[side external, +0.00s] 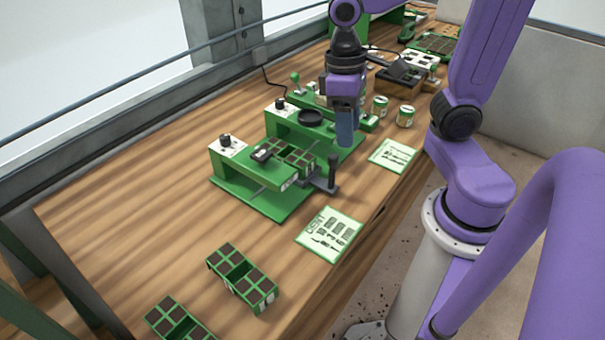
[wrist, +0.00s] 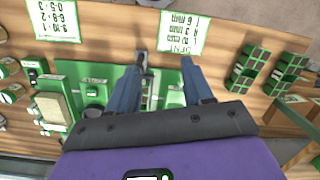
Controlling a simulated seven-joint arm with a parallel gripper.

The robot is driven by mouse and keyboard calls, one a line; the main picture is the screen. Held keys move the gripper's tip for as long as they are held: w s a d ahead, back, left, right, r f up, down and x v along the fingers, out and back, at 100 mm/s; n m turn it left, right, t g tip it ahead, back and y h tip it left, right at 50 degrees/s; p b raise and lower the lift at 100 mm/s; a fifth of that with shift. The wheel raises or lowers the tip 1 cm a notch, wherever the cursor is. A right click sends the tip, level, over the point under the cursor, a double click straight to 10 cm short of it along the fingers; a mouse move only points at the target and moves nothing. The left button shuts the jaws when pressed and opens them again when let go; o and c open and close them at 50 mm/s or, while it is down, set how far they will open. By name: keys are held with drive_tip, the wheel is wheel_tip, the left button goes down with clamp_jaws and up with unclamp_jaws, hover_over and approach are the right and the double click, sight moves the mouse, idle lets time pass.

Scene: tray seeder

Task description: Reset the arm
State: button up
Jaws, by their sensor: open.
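My gripper (side external: 345,138) hangs pointing down above the far side of the green machines on the wooden bench. Its blue fingers are spread apart in the wrist view (wrist: 160,78), with nothing held between them. The nearer green machine (side external: 255,180) has a black lever (side external: 332,175) on its right side and a green tray with dark cells (side external: 292,155) on it. The lever also shows between the fingers in the wrist view (wrist: 152,80). A second green machine (side external: 290,122) with a round black dish (side external: 310,117) stands behind it, beside my gripper.
Two loose green cell trays lie at the near end (side external: 242,275) (side external: 178,320). Printed cards lie flat by the front edge (side external: 330,234) (side external: 393,155). Green-labelled cans (side external: 405,116) and more equipment (side external: 405,72) stand farther back. The left stretch of bench (side external: 130,210) is clear.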

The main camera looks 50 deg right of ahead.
drive_tip(key=s+a+f+n+t, duration=0.1)
drive_tip(key=s+f+n, duration=0.2)
drive_tip(key=s+n, duration=0.5)
drive_tip(key=shift+s+a+n+t, duration=0.3)
drive_tip(key=shift+a+n+t, duration=0.1)
drive_tip(key=shift+n, duration=0.1)
idle(1.1)
